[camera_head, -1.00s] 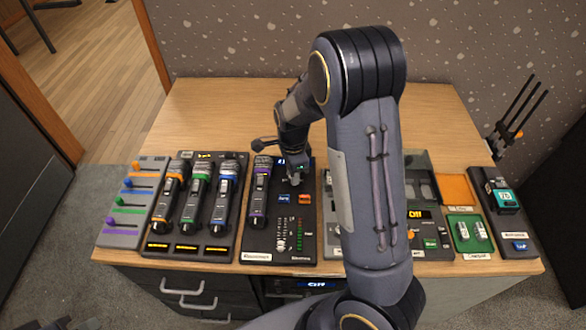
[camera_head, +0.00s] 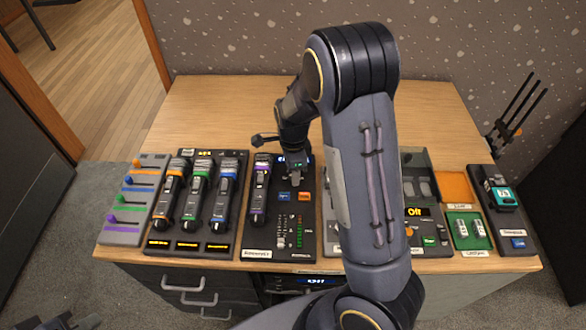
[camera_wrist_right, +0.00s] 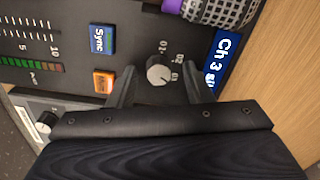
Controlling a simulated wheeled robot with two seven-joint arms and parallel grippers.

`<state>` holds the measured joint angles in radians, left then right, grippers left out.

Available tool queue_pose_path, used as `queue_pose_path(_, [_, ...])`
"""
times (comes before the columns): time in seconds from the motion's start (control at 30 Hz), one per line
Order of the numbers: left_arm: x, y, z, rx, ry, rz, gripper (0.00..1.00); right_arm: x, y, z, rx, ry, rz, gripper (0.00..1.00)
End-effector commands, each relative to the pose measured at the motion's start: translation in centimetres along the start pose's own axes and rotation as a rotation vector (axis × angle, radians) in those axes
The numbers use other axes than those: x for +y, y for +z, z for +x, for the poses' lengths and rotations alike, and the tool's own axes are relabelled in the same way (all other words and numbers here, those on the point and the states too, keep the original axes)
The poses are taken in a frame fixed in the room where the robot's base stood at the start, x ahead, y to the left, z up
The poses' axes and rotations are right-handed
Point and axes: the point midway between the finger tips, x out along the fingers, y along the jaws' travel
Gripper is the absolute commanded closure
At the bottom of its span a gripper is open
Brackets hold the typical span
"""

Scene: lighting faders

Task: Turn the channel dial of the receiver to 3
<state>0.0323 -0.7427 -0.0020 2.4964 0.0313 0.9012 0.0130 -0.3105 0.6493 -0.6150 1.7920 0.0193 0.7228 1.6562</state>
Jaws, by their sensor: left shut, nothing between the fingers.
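The receiver (camera_head: 266,238) is a black panel on the desk, left of my right forearm. In the right wrist view its channel dial (camera_wrist_right: 160,70) is a small grey knob with 01, 02 and 03 marked around it. The receiver's blue display (camera_wrist_right: 225,55) reads "Ch 3". My right gripper (camera_wrist_right: 164,88) is open, with one finger on each side of the dial and a gap showing around it. In the head view this gripper (camera_head: 295,178) covers the dial. My left gripper (camera_head: 68,322) is shut and empty at the bottom left, partly out of frame.
A purple-banded microphone (camera_head: 260,195) lies on the receiver beside the dial. A rack of several microphones (camera_head: 196,205) and a fader panel (camera_head: 133,210) stand to the left. More panels and a green tray (camera_head: 468,232) lie right of my forearm. The desk's back (camera_head: 220,110) is clear.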

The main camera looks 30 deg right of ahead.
Motion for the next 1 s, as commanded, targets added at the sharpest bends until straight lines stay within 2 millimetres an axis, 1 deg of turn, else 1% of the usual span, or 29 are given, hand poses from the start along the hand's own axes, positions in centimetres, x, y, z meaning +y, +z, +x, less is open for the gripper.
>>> queue_pose_path(0.17, [0.0, 0.0, 0.0, 0.0, 0.0, 0.0, 1.0, 0.1, 0.0, 0.0, 0.0, 0.002, -0.001, 0.54])
queue_pose_path(0.27, [0.0, 0.0, -0.1, 0.0, 0.0, 0.0, 1.0, 0.0, 0.1, -0.5, 0.0, 0.001, -0.001, 0.54])
queue_pose_path(0.37, [0.1, -0.1, -0.2, 0.0, 0.0, 0.0, 1.0, 0.0, 0.1, -1.9, -0.001, -0.002, -0.002, 0.54])
queue_pose_path(0.5, [0.2, -0.2, -0.4, 0.0, 0.0, 0.0, 1.0, -0.1, 0.1, -4.4, -0.002, -0.003, -0.001, 0.54])
queue_pose_path(0.6, [0.2, -0.2, -0.5, 0.0, 0.0, 0.0, 1.0, -0.1, 0.1, -6.0, -0.002, -0.002, -0.002, 0.54])
queue_pose_path(0.7, [0.3, -0.3, -0.6, 0.0, 0.0, 0.0, 1.0, 0.0, 0.0, -7.1, 0.0, -0.001, -0.001, 0.54])
queue_pose_path(0.8, [0.3, -0.3, -0.6, 0.0, 0.0, 0.0, 1.0, 0.0, 0.0, -7.7, 0.0, 0.0, 0.0, 0.54])
queue_pose_path(1.0, [0.3, -0.3, -0.6, 0.0, 0.0, 0.0, 1.0, 0.0, 0.0, -7.8, 0.001, 0.001, 0.0, 0.54])
